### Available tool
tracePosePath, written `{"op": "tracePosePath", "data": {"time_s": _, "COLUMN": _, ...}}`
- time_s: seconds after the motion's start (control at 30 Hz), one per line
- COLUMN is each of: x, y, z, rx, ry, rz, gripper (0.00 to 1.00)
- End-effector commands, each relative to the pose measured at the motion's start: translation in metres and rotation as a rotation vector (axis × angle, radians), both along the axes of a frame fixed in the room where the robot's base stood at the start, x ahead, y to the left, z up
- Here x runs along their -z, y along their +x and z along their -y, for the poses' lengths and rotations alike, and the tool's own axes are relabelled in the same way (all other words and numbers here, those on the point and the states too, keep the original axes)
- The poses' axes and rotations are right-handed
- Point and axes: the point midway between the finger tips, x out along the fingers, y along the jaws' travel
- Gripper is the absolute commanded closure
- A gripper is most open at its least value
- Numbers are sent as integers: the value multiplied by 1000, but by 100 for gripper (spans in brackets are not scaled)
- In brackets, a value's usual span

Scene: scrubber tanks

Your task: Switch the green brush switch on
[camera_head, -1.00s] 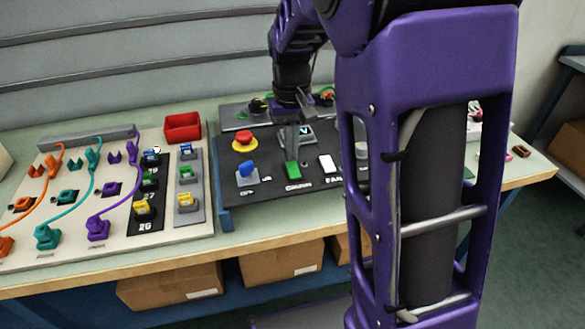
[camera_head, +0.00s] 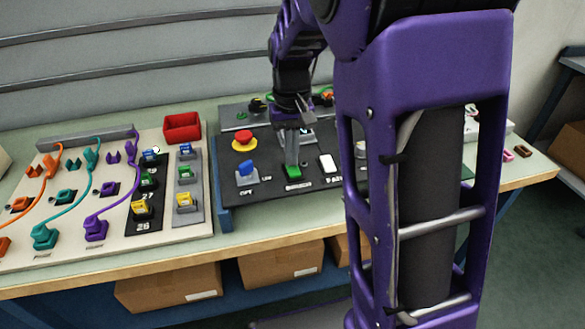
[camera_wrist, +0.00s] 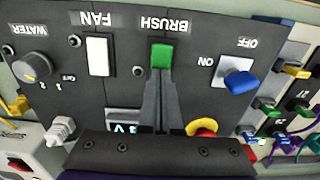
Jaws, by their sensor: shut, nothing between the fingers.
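The green brush switch (camera_head: 292,174) sits on the dark control panel (camera_head: 262,190), above the label BRUSH. In the wrist view the green switch (camera_wrist: 162,56) shows just past my fingertips, with its label beside it. My gripper (camera_head: 291,163) is shut and empty, pointing down with its tips at the far edge of the switch. In the wrist view my gripper (camera_wrist: 160,76) appears at or very near the switch; whether it touches I cannot tell. The switch's on or off state is not clear.
A white fan switch (camera_head: 328,164) is just right of the green one. A blue switch (camera_head: 246,169) and a red stop button (camera_head: 244,140) are to the left. A grey water knob (camera_wrist: 36,66) is on the same panel. A connector board (camera_head: 120,240) lies further left.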

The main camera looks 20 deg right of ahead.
Motion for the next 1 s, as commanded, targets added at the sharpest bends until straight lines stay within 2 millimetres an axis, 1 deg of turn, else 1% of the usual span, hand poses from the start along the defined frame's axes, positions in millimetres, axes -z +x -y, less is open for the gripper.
{"op": "tracePosePath", "data": {"time_s": 0.13, "x": 0, "y": -1, "z": 0, "rx": 0, "ry": 0, "rz": -3, "gripper": 100}}
{"op": "tracePosePath", "data": {"time_s": 0.27, "x": -7, "y": -1, "z": 0, "rx": 0, "ry": 0, "rz": -3, "gripper": 100}}
{"op": "tracePosePath", "data": {"time_s": 1.0, "x": -67, "y": 0, "z": 0, "rx": 1, "ry": 0, "rz": -1, "gripper": 100}}
